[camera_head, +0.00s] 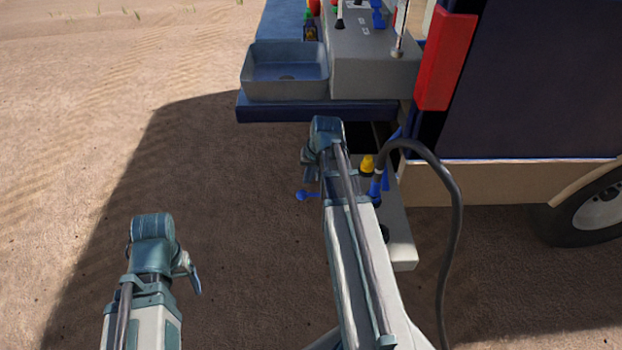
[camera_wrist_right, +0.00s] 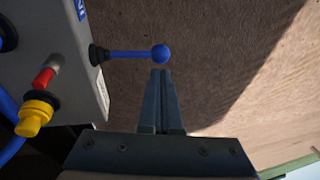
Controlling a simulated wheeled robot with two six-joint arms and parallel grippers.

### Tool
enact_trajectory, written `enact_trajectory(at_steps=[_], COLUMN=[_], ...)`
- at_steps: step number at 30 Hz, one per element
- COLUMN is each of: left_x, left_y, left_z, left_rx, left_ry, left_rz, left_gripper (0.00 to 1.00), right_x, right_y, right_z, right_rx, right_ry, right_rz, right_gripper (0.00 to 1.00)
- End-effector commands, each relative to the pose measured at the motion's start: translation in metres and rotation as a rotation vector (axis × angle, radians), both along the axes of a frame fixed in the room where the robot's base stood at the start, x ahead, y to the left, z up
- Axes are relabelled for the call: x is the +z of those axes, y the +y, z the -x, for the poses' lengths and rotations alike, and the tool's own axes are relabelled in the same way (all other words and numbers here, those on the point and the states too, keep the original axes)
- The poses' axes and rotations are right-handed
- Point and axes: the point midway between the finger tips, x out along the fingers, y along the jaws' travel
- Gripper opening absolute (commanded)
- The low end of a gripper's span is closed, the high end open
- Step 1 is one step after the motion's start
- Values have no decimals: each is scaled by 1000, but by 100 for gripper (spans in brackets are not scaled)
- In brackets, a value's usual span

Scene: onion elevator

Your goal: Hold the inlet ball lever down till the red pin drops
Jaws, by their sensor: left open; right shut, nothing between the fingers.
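The inlet ball lever is a blue rod with a round blue ball (camera_wrist_right: 160,54), sticking out sideways from a black boot on a grey panel; its ball also shows in the head view (camera_head: 302,196). In the right wrist view my right gripper (camera_wrist_right: 161,72) is shut and empty, its fingertips right by the ball. I cannot tell whether they touch it. The red pin (camera_wrist_right: 43,78) stands out from the panel, left of the lever. In the head view the right gripper is mostly hidden behind its wrist. My left gripper (camera_head: 191,273) is open and empty at lower left, away from the lever.
A yellow and black fitting (camera_wrist_right: 35,115) sits beside the pin, with blue tubing near it. A dark hose (camera_head: 456,200) loops down right of my right arm. A grey sink (camera_head: 286,88) stands on a blue shelf beyond. Open sandy ground lies to the left.

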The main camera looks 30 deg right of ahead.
Motion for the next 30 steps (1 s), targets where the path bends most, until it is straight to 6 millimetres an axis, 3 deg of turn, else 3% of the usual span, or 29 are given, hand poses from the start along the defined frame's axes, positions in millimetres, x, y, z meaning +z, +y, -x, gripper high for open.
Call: enact_trajectory(at_steps=[1,12,30], left_x=[-15,-59,-64], left_y=[0,0,0], left_z=[0,0,0], left_rx=[0,0,0], left_ry=[0,0,0], left_rz=[0,0,0], left_gripper=[78,78,78], right_x=[-15,-59,-65], right_y=[0,3,5], right_z=[-3,-15,-18], right_rx=[0,1,1], right_ry=[0,0,10], right_rz=[0,0,17], right_gripper=[0,0,0])
